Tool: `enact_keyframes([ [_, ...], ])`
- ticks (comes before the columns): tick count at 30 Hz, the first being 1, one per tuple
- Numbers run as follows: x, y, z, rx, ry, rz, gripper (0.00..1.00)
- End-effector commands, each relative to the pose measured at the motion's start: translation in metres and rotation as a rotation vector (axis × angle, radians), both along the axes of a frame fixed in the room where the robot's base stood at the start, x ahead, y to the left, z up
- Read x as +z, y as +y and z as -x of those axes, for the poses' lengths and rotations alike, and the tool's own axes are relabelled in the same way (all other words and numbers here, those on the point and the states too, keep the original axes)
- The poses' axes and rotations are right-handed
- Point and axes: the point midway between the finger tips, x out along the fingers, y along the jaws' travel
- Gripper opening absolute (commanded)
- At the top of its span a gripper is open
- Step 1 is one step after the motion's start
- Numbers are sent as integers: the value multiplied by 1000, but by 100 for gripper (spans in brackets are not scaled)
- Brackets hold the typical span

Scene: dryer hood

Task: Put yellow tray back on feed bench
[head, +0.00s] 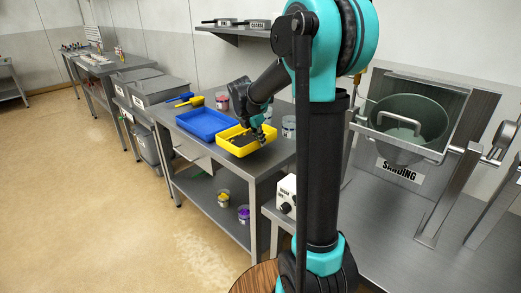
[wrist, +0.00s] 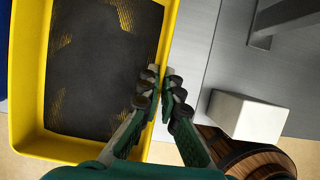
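The yellow tray (head: 228,144) sits on the grey metal bench (head: 262,165), right beside a blue tray (head: 190,124), and looks level. It holds dark material with bare yellow streaks. In the wrist view the yellow tray (wrist: 35,140) fills the left side, its right wall running between my fingers. My gripper (wrist: 160,95) has one finger inside the tray and one outside, close together on that wall, and looks shut on it. In the head view my gripper (head: 258,130) is at the tray's right side. I cannot tell whether the tray is lifted slightly.
Clear jars (head: 289,127) stand behind the tray, and a yellow-handled scoop or brush (head: 195,101) lies behind the blue tray. A white control box (head: 286,193) is near the bench's right end; a white block (wrist: 247,117) shows in the wrist view.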

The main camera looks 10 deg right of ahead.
Motion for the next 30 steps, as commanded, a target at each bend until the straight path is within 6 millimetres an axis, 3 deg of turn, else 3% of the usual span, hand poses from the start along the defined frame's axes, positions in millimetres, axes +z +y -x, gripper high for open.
enact_keyframes([
  [11,-39,0,0,0,0,0,0],
  [23,-44,0,0,0,0,0,0],
  [24,-44,0,0,0,0,0,8],
  [28,-44,0,0,0,0,0,25],
  [30,-44,0,0,0,0,0,26],
])
